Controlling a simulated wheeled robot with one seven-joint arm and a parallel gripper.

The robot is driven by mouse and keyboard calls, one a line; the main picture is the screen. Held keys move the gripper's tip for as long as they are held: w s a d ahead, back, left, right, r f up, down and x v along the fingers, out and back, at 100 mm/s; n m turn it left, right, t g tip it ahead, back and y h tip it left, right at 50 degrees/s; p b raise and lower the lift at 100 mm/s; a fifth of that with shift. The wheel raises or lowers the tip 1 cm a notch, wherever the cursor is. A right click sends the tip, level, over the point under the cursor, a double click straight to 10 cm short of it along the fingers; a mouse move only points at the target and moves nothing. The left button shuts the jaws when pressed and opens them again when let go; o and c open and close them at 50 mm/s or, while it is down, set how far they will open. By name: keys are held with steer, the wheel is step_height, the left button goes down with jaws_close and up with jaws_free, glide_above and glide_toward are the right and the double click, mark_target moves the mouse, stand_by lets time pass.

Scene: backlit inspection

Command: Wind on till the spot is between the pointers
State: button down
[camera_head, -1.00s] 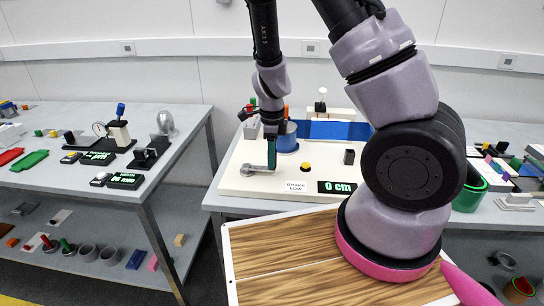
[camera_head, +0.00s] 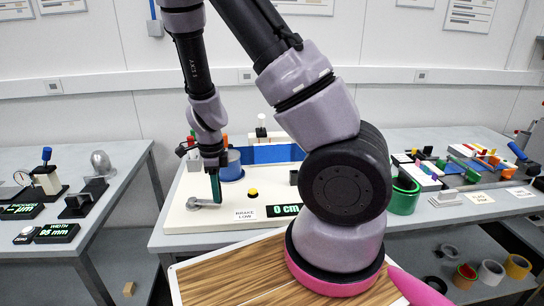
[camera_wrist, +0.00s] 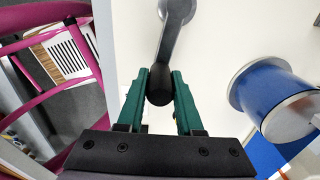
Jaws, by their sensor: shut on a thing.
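The winding rig's white board (camera_head: 180,216) stands on the middle table. Its grey crank (camera_head: 201,204) is at the board's front left; the crank arm (camera_wrist: 175,32) also shows in the wrist view. My gripper (camera_head: 215,196) is shut on the crank's dark handle (camera_wrist: 159,88), between the green fingers (camera_wrist: 160,100). A blue spool (camera_head: 231,166) sits behind the crank and shows at the right in the wrist view (camera_wrist: 262,86). A blue band (camera_head: 268,154) runs right from the spool. The display (camera_head: 284,210) reads 0 cm. I cannot make out the spot or the pointers.
A card (camera_head: 246,214) reading BRAKE LOW and a yellow button (camera_head: 253,193) are right of the crank. A white-topped post (camera_head: 261,131) stands behind the band. My arm hides the board's right side. Side tables hold other devices, including a green cup (camera_head: 404,195).

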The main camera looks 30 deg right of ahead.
stand_by(0.3)
steer(key=shift+s+a, duration=0.45)
steer(key=shift+s, duration=0.15)
steer(key=shift+s+a, duration=0.45)
steer(key=shift+a, duration=0.05)
steer(key=shift+a, duration=0.1)
steer(key=shift+s+a, duration=0.4)
steer(key=shift+a, duration=0.05)
